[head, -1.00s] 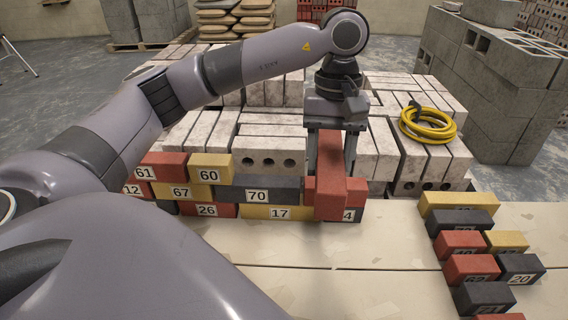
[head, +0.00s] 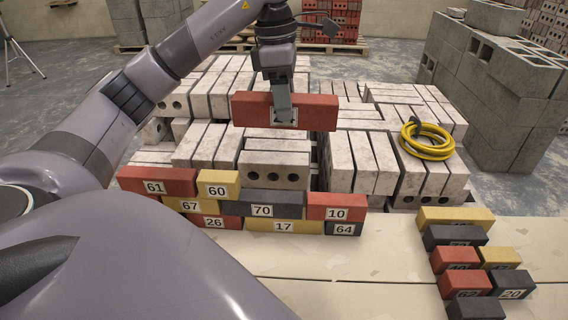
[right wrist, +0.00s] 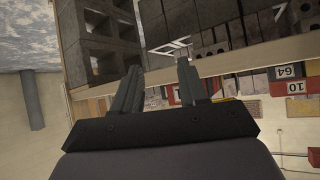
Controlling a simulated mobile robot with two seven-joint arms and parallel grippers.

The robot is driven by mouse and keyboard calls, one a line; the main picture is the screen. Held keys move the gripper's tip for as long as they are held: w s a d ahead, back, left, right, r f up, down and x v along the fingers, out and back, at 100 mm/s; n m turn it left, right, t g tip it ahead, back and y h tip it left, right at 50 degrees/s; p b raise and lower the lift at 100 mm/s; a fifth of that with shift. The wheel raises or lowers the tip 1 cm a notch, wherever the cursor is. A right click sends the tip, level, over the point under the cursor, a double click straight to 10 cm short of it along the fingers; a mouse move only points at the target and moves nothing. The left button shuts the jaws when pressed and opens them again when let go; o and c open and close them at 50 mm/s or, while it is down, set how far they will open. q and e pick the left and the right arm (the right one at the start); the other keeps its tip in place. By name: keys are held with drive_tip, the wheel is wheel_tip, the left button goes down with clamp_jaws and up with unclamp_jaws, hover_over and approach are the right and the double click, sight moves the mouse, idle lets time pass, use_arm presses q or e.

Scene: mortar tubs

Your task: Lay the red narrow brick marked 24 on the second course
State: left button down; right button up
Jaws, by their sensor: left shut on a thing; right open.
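A red brick (head: 312,112) is held level above the brick wall, long side toward me. My left gripper (head: 284,116) is shut on its middle; a finger covers most of its white label, so I cannot read the number. In the wall, the second course shows yellow 67 (head: 184,205), dark 70 (head: 262,210) and red 10 (head: 337,213) at the right end. Red 61 (head: 155,187) and yellow 60 (head: 217,190) lie above it. Below are red 26 (head: 212,222), yellow 17 (head: 284,227) and dark 64 (head: 343,229). My right gripper (right wrist: 159,68) is open and empty in the right wrist view.
Loose coloured bricks, including dark 20 (head: 513,293) and a yellow one (head: 455,219), lie on the right of the pale board (head: 380,265). Pale blocks fill the space behind the wall, with a yellow hose (head: 427,141) on them. Grey blocks (head: 495,85) stand at the right.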

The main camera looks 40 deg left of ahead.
use_arm(q)
drive_tip(key=shift+a+f, duration=0.1)
drive_tip(key=shift+f, duration=0.05)
drive_tip(key=shift+f+b, duration=2.75)
drive_tip(key=shift+f, duration=6.9)
drive_tip(key=shift+f, duration=0.15)
drive_tip(key=shift+c, duration=2.2)
unclamp_jaws()
